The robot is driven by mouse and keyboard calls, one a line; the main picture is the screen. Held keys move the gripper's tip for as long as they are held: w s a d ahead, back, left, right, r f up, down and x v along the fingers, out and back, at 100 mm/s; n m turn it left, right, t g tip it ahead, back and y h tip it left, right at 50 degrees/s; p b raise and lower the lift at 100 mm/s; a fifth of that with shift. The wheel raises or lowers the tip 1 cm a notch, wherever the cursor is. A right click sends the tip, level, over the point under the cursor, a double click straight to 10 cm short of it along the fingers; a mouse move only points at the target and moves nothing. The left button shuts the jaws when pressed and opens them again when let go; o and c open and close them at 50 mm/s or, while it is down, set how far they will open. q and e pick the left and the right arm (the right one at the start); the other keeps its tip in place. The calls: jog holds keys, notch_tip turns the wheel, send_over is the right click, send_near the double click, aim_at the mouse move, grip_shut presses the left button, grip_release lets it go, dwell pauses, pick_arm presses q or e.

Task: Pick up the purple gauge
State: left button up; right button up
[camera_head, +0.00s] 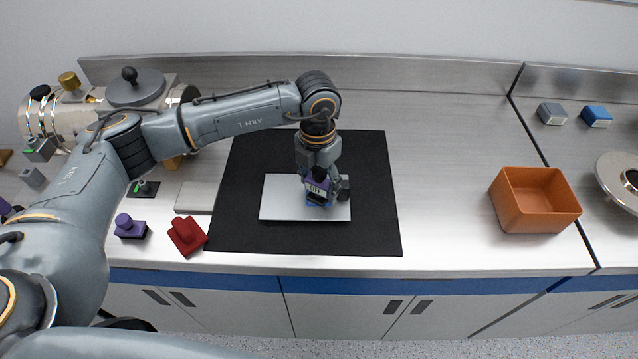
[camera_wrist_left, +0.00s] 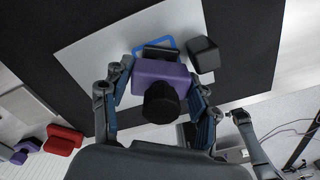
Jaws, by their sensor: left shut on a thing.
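The purple gauge (camera_wrist_left: 160,78), a purple block with a black round knob, is between the fingers of my left gripper (camera_wrist_left: 157,103) in the left wrist view. The fingers are shut on its sides. In the head view the left gripper (camera_head: 318,190) points down over the light plate (camera_head: 278,198), and the gauge (camera_head: 316,184) is partly hidden by it. A blue square outline (camera_wrist_left: 168,42) shows at the gauge's far side. I cannot tell whether the gauge touches the plate. My right gripper is not in view.
A dark block (camera_wrist_left: 204,54) stands close beside the gauge. The plate lies on a black mat (camera_head: 365,230). Another purple block (camera_head: 130,227) and a red block (camera_head: 187,236) stand left of the mat. An orange bin (camera_head: 535,213) stands right; the counter between is clear.

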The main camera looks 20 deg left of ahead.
pick_arm(q)
jog(key=shift+r, duration=0.1)
jog(key=shift+c, duration=0.4)
jog(key=shift+r, duration=0.2)
notch_tip(320, 180, up, 2)
jog(key=shift+r+b, duration=0.1)
jog(key=shift+b, duration=0.3)
jog(key=s+a+r+b, duration=0.2)
jog(key=s+a+r, duration=0.1)
jog(key=r, duration=0.3)
jog(key=shift+s+b, duration=0.4)
jog(key=shift+s, duration=0.5)
jog(key=s+a+r, duration=0.1)
jog(key=s, duration=0.1)
jog(key=s+a+r+b, duration=0.1)
jog(key=s, duration=0.2)
jog(key=s+a+r+b, duration=0.1)
jog(key=s+a+r, duration=0.1)
jog(key=shift+s+r, duration=0.1)
jog(key=shift+s, duration=0.1)
